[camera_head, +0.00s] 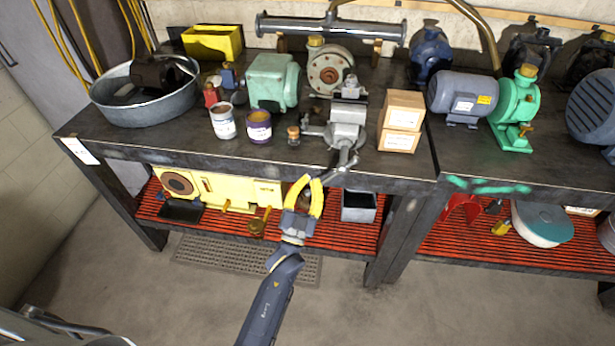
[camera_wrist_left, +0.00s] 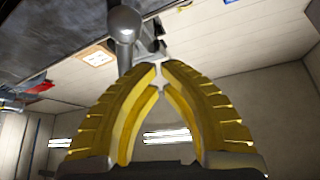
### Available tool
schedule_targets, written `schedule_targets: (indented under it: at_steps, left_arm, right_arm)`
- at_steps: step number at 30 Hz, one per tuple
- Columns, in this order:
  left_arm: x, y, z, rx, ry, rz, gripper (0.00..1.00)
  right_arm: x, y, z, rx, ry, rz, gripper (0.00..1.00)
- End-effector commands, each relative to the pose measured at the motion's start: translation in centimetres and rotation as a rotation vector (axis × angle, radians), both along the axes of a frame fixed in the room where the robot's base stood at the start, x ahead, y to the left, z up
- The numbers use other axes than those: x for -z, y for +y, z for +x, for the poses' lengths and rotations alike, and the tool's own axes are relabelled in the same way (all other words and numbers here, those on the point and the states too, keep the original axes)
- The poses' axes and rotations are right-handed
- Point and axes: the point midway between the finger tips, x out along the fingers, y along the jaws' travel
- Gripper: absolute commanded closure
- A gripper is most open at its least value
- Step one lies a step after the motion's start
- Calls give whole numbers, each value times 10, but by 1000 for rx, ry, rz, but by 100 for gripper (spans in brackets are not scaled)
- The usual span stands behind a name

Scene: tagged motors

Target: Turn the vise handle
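The grey metal vise (camera_head: 347,115) is mounted at the front edge of the workbench. Its handle (camera_head: 343,165), a thin bar, hangs tilted in front of the bench edge. In the left wrist view the ball end of the handle (camera_wrist_left: 123,22) is large, left of the fingertips, its bar passing down behind the left finger. My left gripper (camera_head: 312,179) is in front of the bench, just below the handle. Its yellow fingers (camera_wrist_left: 161,66) converge almost together at the tips, with nothing seen between them. I cannot tell whether a finger touches the handle. My right gripper is not in view.
Cardboard boxes (camera_head: 401,121) stand right of the vise. A small jar (camera_head: 293,136) and paint cans (camera_head: 259,127) stand left of it. The red slatted lower shelf (camera_head: 340,238) holds a yellow machine (camera_head: 235,190) and a grey bin (camera_head: 358,206). The floor in front is clear.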

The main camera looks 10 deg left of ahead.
Motion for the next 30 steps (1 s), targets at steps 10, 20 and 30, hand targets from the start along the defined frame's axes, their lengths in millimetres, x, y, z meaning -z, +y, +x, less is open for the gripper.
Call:
schedule_targets:
  at_steps: [10, 20, 30]
  left_arm:
    - [7, -5, 0, 1, 2, 0, 100]
    - [8, -5, 0, 1, 1, 0, 100]
    - [2, 2, -2, 2, 1, 2, 100]
  right_arm:
    - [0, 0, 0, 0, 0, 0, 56]
    - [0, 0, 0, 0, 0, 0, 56]
    - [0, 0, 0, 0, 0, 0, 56]
